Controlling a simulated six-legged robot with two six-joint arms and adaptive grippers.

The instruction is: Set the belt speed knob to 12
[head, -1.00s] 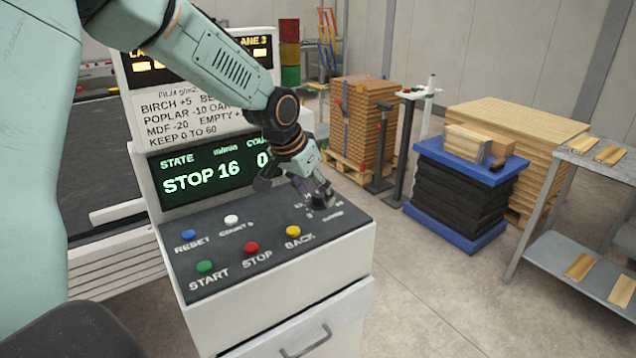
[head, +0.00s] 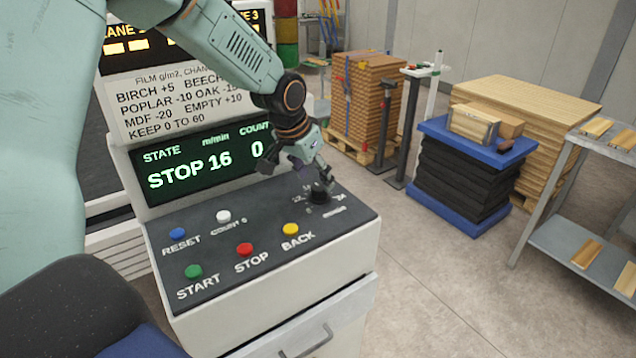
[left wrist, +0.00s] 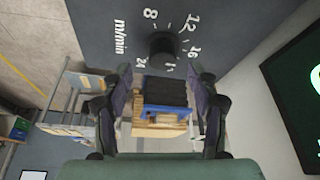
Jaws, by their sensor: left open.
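The belt speed knob (head: 319,194) is a black round knob on the dark sloping panel, at its far right corner. In the left wrist view the knob (left wrist: 163,45) has white marks around it, with 8, 12, 16 and 24 readable and "m/min" beside them. I cannot clearly tell where its pointer is. My left gripper (head: 318,176) is just above the knob, its fingers open and apart from it. In the left wrist view the knob lies just beyond the gap between the open fingertips (left wrist: 166,77). The green display (head: 205,163) reads STOP 16 m/min, count 0. My right gripper is not in view.
The panel also bears reset (head: 177,234), white count (head: 223,216), start (head: 193,271), stop (head: 244,250) and back (head: 290,229) buttons. A sign (head: 175,97) with film values stands above the display. Stacked boards (head: 375,105) and a blue-topped stack (head: 465,170) stand beyond open floor.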

